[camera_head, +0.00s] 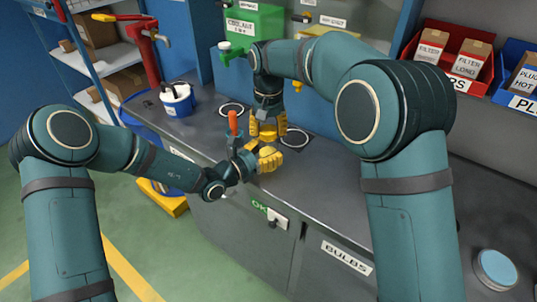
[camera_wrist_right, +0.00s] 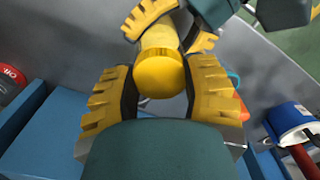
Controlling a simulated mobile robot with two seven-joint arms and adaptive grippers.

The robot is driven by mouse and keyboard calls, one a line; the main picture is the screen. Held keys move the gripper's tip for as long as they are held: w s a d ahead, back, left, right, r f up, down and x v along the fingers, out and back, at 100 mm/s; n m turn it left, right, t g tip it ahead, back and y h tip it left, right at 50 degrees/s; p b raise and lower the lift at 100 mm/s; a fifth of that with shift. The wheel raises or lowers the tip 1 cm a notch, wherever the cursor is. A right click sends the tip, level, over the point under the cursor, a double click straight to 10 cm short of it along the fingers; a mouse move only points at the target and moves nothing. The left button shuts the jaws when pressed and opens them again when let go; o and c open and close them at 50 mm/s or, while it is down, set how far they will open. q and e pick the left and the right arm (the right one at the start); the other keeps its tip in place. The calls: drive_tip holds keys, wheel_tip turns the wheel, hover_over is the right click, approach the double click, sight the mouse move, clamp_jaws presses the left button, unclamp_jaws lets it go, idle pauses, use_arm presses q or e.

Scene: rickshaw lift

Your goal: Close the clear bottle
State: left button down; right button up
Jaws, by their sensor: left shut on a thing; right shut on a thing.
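In the right wrist view, a round yellow cap (camera_wrist_right: 160,72) sits between the fingers of my right gripper (camera_wrist_right: 160,95). Behind it, in line with it, is a yellowish cylinder (camera_wrist_right: 158,40) that looks like the bottle's upper part. My left gripper's yellow fingers (camera_wrist_right: 175,25) are around that cylinder. I cannot tell whether cap and bottle are apart or fully seated. In the head view, my right gripper (camera_head: 268,132) points down just above my left gripper (camera_head: 264,160), over the counter's front edge. The fingers hide the bottle there.
The grey counter (camera_head: 340,200) is clear to the right, up to a blue-lidded round container (camera_head: 495,268). An orange-handled tool (camera_head: 233,123) stands close by my left gripper. A white-and-blue tub (camera_head: 177,100) is at the left. A green coolant box (camera_head: 262,22) and red bin (camera_head: 482,80) are behind.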

drive_tip(key=m, duration=1.2)
drive_tip(key=shift+f, duration=0.1)
drive_tip(key=m, duration=0.4)
drive_tip(key=o, duration=1.3)
drive_tip(key=shift+o, duration=0.2)
wheel_tip(320, 180, up, 12)
